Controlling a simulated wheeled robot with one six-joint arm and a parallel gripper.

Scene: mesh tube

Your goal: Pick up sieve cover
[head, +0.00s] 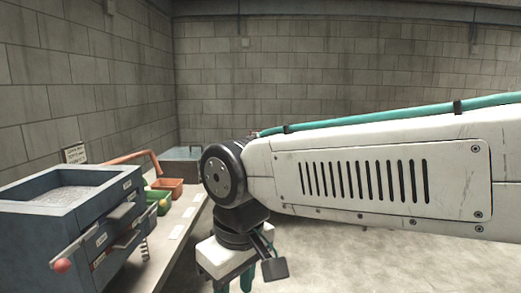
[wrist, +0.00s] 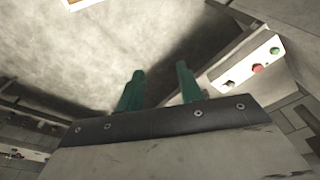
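I cannot pick out a sieve cover for certain in either view. In the head view a dark blue-grey box (head: 95,205) with a pale, mesh-like surface (head: 68,194) inside its raised rim stands at the left; whether this is part of a sieve is not clear. My gripper (head: 234,284) hangs below my arm, right of the bench, with its fingers cut by the lower picture edge. In the wrist view my gripper's two green fingers (wrist: 160,72) stand apart with nothing between them, over bare grey floor.
The bench (head: 190,215) carries an orange bin (head: 167,187), green and yellow items (head: 158,201), and a grey tub (head: 184,165) behind. Floor (head: 370,255) is clear.

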